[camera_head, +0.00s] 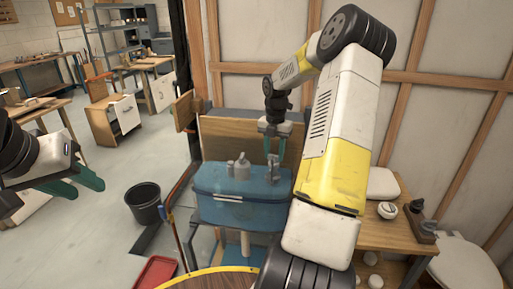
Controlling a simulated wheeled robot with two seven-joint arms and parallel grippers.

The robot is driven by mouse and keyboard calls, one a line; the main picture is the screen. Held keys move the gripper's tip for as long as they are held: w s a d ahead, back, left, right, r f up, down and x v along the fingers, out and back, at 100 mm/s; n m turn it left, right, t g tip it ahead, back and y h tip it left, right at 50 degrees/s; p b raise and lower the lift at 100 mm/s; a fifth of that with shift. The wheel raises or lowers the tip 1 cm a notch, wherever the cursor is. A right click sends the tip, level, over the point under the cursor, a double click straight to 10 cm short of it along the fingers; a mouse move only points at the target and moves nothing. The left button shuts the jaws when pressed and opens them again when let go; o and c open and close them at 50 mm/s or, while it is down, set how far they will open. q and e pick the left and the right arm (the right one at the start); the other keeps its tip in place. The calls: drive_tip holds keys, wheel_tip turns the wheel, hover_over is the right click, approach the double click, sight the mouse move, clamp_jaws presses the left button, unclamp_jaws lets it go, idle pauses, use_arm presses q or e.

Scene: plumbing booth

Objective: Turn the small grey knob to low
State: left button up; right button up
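A blue box (218,208) stands in the middle of the view with two grey fittings on its top. The left grey fitting (239,167) is squat with a small raised top. The right grey fitting (272,172) is slimmer and upright. I cannot tell for sure which one is the small grey knob, or its setting. My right gripper (275,145) points down over the right fitting, its teal fingers apart. Whether they touch the fitting is unclear. My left gripper (84,182) is at the far left, fingers apart and empty, well away from the box.
A black bucket (144,204) and a red tray (155,272) are on the floor at left. A wooden bench (386,237) at right carries a round white item (387,210) and a fitting on a dark board (419,222). A white toilet (463,268) stands lower right.

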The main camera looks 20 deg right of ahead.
clamp_jaws()
